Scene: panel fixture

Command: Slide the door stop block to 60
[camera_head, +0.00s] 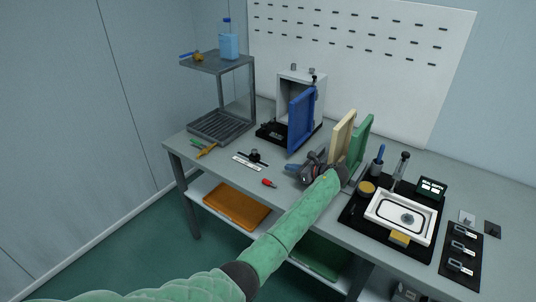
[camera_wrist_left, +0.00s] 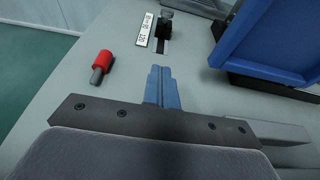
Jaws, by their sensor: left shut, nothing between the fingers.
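The door stop block (camera_head: 254,156) is a small black block on a short track on the bench, in front of the blue door. In the left wrist view the block (camera_wrist_left: 164,30) stands at the top, beside a white scale strip (camera_wrist_left: 146,29). The scale (camera_head: 249,164) has marks too small to read surely, so the block's setting cannot be told. My left gripper (camera_head: 291,169) is low over the bench, right of the block and apart from it. Its blue fingers (camera_wrist_left: 161,86) are shut and empty. My right gripper is not in view.
The blue door (camera_head: 301,121) stands open on a white box (camera_head: 287,84). A red-and-grey piece (camera_wrist_left: 102,63) lies near the bench's front edge. Cream (camera_head: 341,136) and green (camera_head: 359,140) panels stand right of my gripper. Bare bench lies between gripper and block.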

